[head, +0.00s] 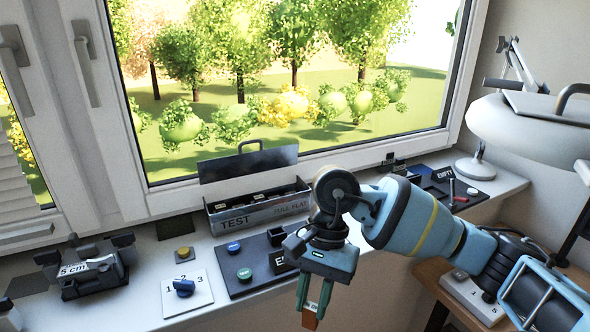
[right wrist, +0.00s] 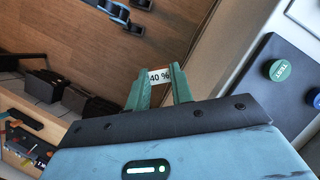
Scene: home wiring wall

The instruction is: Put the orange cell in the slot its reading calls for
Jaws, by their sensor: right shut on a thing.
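My right gripper (head: 314,300) points down in front of the window sill and is shut on the orange cell (head: 309,320), whose lower end shows below the fingertips. In the right wrist view a white label reading "40 %" (right wrist: 159,76) sits between the fingers. A grey box (head: 260,210) with an open lid stands on the sill behind the gripper; its front reads TEST and FULL FLAT. A dark panel (head: 241,289) with blue and green buttons lies before it; part of its lettering is hidden by my arm. My left gripper is not in view.
A dial (head: 184,288) marked 1, 2, 3 and a yellow button (head: 184,254) are left of the panel. A "5 cm" device (head: 92,270) stands further left. A dark tray (head: 440,180) and a white lamp (head: 475,168) are at the right. A power strip (head: 474,297) lies on a wooden surface.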

